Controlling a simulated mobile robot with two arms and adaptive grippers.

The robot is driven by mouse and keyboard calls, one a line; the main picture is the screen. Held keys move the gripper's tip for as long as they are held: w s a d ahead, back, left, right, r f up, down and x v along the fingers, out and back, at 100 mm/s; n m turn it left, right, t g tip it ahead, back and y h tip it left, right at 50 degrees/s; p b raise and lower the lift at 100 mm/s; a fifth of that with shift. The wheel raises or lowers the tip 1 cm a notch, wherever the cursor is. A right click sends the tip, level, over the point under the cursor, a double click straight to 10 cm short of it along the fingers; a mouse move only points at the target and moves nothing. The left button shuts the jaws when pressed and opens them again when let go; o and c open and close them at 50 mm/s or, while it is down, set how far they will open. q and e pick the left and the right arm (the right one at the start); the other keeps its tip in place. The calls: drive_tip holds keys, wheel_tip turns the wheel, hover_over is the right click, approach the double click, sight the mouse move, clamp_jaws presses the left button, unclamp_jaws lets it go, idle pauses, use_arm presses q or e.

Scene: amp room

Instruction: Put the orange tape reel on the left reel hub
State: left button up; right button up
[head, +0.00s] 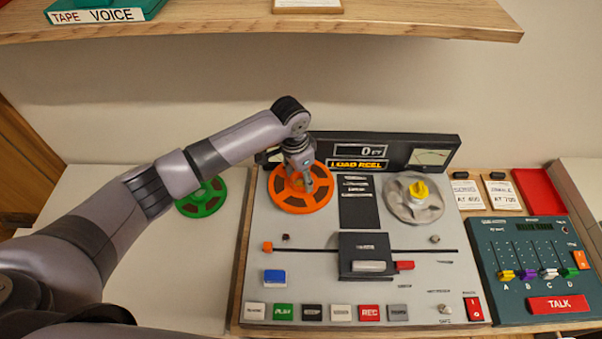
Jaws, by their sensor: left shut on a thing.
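The orange tape reel (299,204) is at the upper left of the grey tape machine (300,268), where the left reel hub would be. The hub itself is hidden under the reel and my gripper. My left gripper (305,183) comes down from above and is shut on the orange reel near its middle. I cannot tell whether the reel is seated or held slightly above the deck. A grey reel with a yellow centre knob (414,198) is on the machine's right side. My right gripper is not in view.
A green reel (203,198) lies on the white surface to the left, partly behind my arm. The machine's display (358,164) reads "LOAD REEL". A dark green mixer panel (528,262) stands at right. A wooden shelf (400,22) overhangs the back.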

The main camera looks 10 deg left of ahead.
sight(300, 184)
use_arm(q)
drive_tip(key=shift+f, duration=0.5)
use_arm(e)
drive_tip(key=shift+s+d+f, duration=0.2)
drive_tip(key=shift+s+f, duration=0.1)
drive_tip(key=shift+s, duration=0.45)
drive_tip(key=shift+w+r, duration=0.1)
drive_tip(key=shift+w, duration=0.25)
use_arm(q)
drive_tip(key=shift+p, duration=0.35)
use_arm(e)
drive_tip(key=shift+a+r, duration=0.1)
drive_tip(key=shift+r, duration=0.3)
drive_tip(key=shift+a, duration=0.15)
use_arm(q)
drive_tip(key=shift+f+b, duration=1)
drive_tip(key=shift+f, duration=1.1)
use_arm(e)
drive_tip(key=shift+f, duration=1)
use_arm(q)
drive_tip(key=o, duration=1.5)
drive_tip(key=shift+o, duration=0.2)
